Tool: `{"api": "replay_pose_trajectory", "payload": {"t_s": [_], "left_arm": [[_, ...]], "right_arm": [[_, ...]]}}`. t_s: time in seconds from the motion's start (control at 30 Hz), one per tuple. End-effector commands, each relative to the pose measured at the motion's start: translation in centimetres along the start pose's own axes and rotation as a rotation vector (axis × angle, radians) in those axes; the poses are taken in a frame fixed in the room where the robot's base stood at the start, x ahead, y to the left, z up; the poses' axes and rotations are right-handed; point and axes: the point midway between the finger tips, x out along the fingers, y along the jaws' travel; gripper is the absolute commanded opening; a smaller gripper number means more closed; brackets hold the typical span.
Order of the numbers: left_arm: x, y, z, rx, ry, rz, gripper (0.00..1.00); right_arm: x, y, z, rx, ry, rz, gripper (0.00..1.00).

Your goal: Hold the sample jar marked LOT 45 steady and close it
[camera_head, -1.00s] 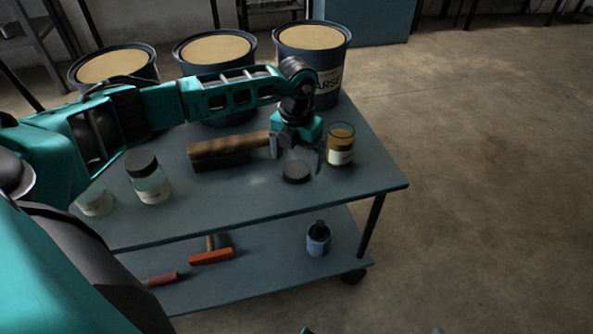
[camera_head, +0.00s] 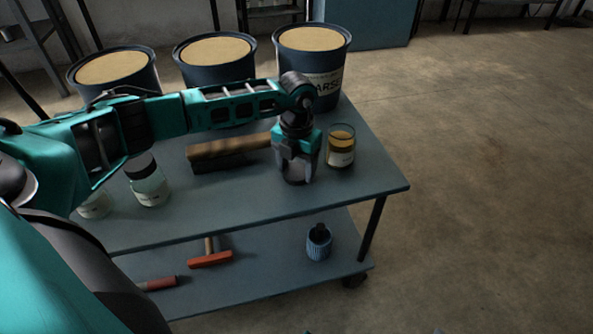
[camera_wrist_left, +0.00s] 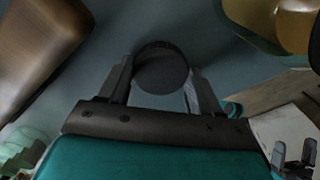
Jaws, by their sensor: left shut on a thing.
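A round black lid (camera_wrist_left: 160,72) lies between the fingers of my left gripper (camera_head: 296,178), low over the cart top. The left gripper is shut on this lid, which the fingers mostly hide in the head view. The glass jar (camera_head: 341,152) with yellow-brown contents stands upright just right of the left gripper, its top uncovered. Its label is too small to read. My right gripper (camera_wrist_left: 295,154) seems to be the small two-fingered dark shape at the lower right of the left wrist view, its fingers apart and empty.
A wooden-backed brush (camera_head: 229,150) lies left of the gripper. A black-lidded jar (camera_head: 149,182) and another jar (camera_head: 94,204) stand farther left. Several large tubs (camera_head: 312,62) line the back. The cart's front right top (camera_head: 345,188) is clear.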

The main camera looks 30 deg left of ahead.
Motion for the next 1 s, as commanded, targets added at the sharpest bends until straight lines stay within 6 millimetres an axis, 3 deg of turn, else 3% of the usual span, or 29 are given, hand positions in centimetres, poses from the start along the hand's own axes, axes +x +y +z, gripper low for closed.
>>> {"api": "replay_pose_trajectory", "payload": {"t_s": [0.13, 0.47, 0.67, 1.0], "left_arm": [[0.0, 0.0, 0.0, 0.0, 0.0, 0.0, 0.36], [-0.8, 0.0, 0.1, -0.001, -0.002, 0.0, 0.35], [-4.7, 0.1, 0.1, -0.001, -0.005, 0.0, 0.35], [-14.4, 0.0, 0.1, 0.001, -0.005, -0.001, 0.35]], "right_arm": [[0.0, 0.0, 0.0, 0.001, 0.0, 0.0, 1.0], [-0.1, -0.1, -0.2, 0.003, 0.001, 0.0, 1.0], [-0.7, 0.0, -1.0, 0.002, 0.006, 0.005, 1.0], [-1.7, 0.3, -1.9, 0.0, -0.002, 0.012, 1.0]]}}
